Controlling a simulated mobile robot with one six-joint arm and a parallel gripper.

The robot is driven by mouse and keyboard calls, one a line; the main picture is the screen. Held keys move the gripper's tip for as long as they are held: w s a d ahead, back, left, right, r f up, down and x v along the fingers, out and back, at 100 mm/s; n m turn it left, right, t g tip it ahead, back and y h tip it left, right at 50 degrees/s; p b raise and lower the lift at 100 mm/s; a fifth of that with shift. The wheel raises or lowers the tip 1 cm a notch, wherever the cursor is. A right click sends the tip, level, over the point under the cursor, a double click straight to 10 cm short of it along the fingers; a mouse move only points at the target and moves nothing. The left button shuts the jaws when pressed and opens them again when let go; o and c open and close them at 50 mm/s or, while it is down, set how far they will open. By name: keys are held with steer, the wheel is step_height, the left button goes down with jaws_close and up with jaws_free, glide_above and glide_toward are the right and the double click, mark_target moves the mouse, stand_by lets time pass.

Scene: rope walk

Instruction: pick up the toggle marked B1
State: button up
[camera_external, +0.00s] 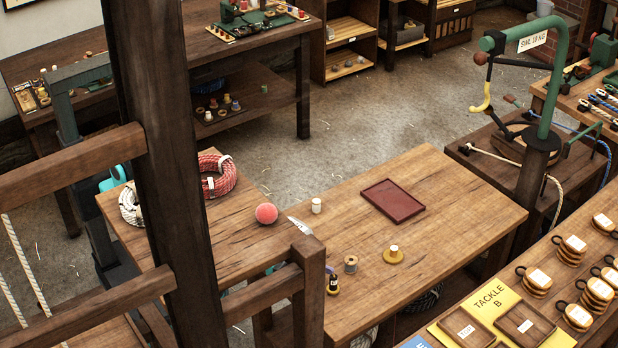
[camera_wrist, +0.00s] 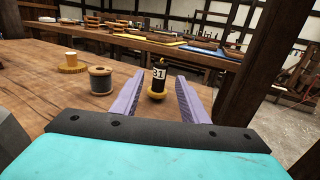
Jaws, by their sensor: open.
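A small black upright piece (camera_wrist: 158,79) with a white label stands on a yellow round base in the wrist view. Its label reads like 31 or B1; I cannot tell which. My gripper (camera_wrist: 159,84) is open, with one lavender finger on each side of this piece in the picture. I cannot tell whether they touch it or how far beyond them it stands. In the external view the piece (camera_external: 333,284) is near the table's front edge, beside a wooden post. That post hides most of my gripper there.
A grey spool (camera_wrist: 100,80) stands left of the piece; a white-topped yellow piece (camera_wrist: 71,63) is farther left. The wooden table (camera_external: 450,210) also holds a red tray (camera_external: 392,200), a pink ball (camera_external: 266,213) and rope coils (camera_external: 218,176). Its middle is mostly clear.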

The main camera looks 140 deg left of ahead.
mark_target(333, 281)
steer(key=shift+w, duration=0.1)
steer(key=shift+p+x, duration=0.3)
steer(key=shift+x, duration=2.1)
jaws_close()
